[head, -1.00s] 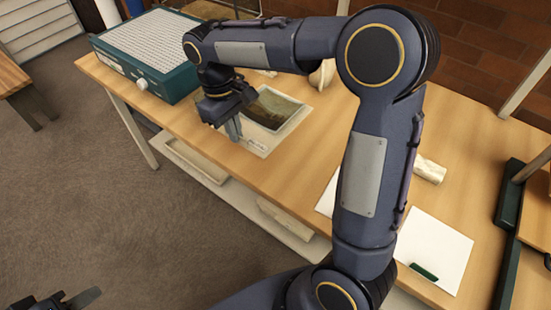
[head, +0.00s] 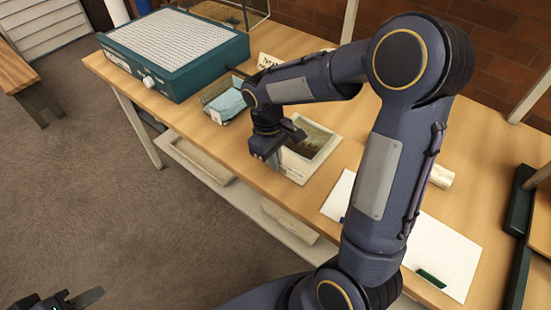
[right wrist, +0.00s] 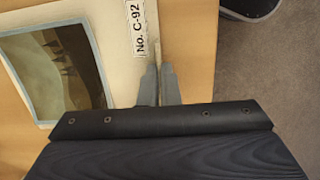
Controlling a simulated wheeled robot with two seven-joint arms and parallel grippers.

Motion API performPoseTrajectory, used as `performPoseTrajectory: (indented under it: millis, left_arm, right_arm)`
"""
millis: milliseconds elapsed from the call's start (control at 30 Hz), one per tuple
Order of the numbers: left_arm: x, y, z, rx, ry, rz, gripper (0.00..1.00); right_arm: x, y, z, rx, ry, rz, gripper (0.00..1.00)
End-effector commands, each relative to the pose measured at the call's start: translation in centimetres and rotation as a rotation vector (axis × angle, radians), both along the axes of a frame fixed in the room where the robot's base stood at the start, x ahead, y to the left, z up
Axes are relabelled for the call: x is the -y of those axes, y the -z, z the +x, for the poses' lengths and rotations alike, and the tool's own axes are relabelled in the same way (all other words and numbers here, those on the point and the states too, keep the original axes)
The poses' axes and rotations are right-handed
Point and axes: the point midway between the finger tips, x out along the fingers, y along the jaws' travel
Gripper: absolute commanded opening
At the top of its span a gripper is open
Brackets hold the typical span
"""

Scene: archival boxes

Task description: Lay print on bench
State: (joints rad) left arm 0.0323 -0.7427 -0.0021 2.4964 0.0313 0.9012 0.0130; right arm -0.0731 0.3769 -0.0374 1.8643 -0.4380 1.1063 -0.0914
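The print (head: 310,143) is a dark picture on a pale mount, over the wooden bench (head: 300,45) near its front edge. In the right wrist view the print (right wrist: 60,70) shows a label reading "No. C-92" along its mount. My right gripper (head: 272,160) is at the mount's near-left edge. Its fingers (right wrist: 158,85) are closed together with the mount's edge between them. I cannot tell whether the print touches the bench. My left gripper (head: 75,300) is low at the left, away from the bench and partly cut off by the frame.
A teal box with a pale ribbed top (head: 175,50) stands at the bench's far left. A small tray with blue content (head: 225,105) is beside it. White sheets (head: 440,255) with a green item (head: 431,279) lie to the right. A pale roll (head: 440,176) lies behind my arm.

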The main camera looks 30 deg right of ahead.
Motion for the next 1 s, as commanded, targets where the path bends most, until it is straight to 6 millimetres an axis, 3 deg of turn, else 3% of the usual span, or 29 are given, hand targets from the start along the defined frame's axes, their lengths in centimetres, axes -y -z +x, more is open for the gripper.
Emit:
performPoseTrajectory:
  millis: [233,400,700,867,1000]
  left_arm:
    - [0.0,0.3,0.0,0.000,0.000,0.000,0.36]
    - [0.0,0.2,0.0,0.000,0.000,0.000,0.36]
    - [0.0,0.0,0.0,0.000,0.000,0.000,0.36]
    - [0.0,-0.3,0.0,0.000,0.000,0.000,0.36]
    - [0.0,-0.7,0.0,0.000,0.000,0.000,0.36]
  right_arm:
    - [0.0,0.4,0.0,0.000,0.000,0.000,0.00]
    - [0.0,0.3,0.0,0.000,0.001,0.000,0.24]
    - [0.0,0.1,0.0,0.000,0.001,0.000,0.25]
    - [-0.1,-1.5,0.3,0.004,0.001,0.000,0.25]
    - [-0.3,-4.3,0.7,0.005,0.001,0.001,0.25]
